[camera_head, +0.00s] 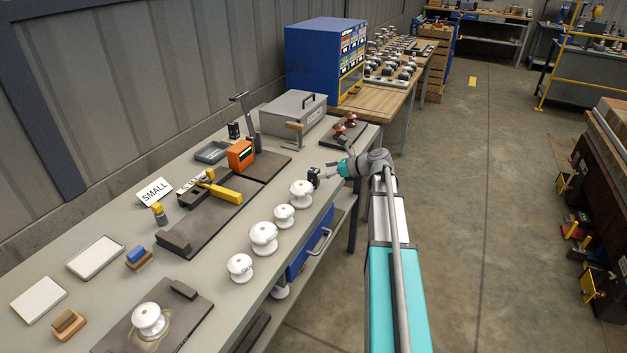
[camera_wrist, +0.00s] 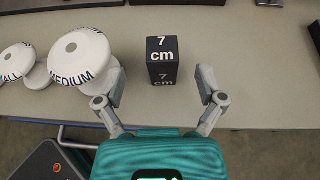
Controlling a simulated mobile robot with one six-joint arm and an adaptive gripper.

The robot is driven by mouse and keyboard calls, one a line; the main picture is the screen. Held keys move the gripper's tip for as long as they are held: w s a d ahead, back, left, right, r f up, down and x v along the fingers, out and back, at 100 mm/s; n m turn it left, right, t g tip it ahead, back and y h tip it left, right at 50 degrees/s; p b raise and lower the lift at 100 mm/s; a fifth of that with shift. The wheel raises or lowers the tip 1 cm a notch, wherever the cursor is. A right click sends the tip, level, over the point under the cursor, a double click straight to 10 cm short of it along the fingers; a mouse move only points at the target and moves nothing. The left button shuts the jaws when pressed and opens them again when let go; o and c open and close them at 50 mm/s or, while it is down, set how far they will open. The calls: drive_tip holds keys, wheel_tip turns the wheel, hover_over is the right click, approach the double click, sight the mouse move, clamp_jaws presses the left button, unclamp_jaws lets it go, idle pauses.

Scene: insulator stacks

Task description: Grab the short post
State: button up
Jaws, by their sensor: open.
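A black block marked "7 cm" (camera_wrist: 163,61) stands upright at the table edge, with my open gripper (camera_wrist: 162,88) facing it. The fingers are on either side of its front, and I see no contact. In the head view the block (camera_head: 313,177) is just left of my gripper (camera_head: 326,176). A white spool-shaped insulator marked "MEDIUM" (camera_wrist: 80,55) is close to the left finger. One ending in "ALL" (camera_wrist: 17,62) is further left. In the head view these appear as white insulators (camera_head: 301,193) and (camera_head: 284,216). Nothing is labelled a short post.
More white insulators (camera_head: 263,238) line the table's front edge, and one stands on a dark board (camera_head: 148,319). A grey toolbox (camera_head: 293,111) and blue cabinet (camera_head: 325,58) stand behind. A yellow-handled tool (camera_head: 222,192) lies mid-table.

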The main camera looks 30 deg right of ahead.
sight(318, 172)
drive_tip(key=x, duration=0.2)
drive_tip(key=b+x, duration=0.1)
drive_tip(key=x, duration=0.1)
drive_tip(key=shift+d+f+b, duration=0.2)
drive_tip(key=shift+f+b, duration=0.05)
drive_tip(key=shift+b, duration=0.05)
drive_tip(key=shift+w+a, duration=0.2)
drive_tip(key=shift+a, duration=0.05)
clamp_jaws()
idle(0.3)
